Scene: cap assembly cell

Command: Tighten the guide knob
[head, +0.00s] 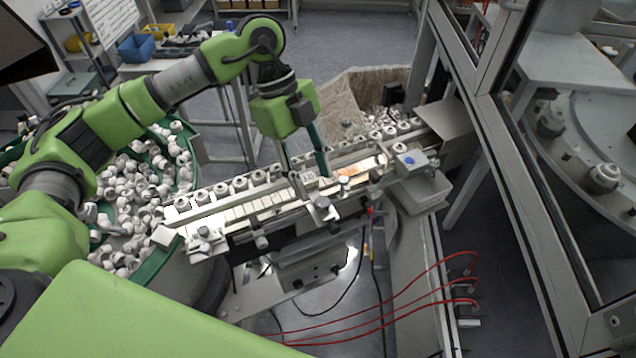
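My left gripper (307,178) comes down from above over the middle of the guide rail (250,208) of the cap conveyor. Its two dark fingers are spread apart with nothing seen between them. Several knobs sit along the near side of the rail. One grey knob (322,203) is just below and to the right of the fingertips, apart from them as far as I can tell. Another knob (261,242) is lower left, and one more (205,234) is near the rail's left end. Which is the guide knob is not clear. My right gripper is out of view.
White caps stand in a row along the conveyor. A green-rimmed bowl (186,215) full of loose caps is at left. Red hoses (400,297) cross below. A framed glass panel closes off the right.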

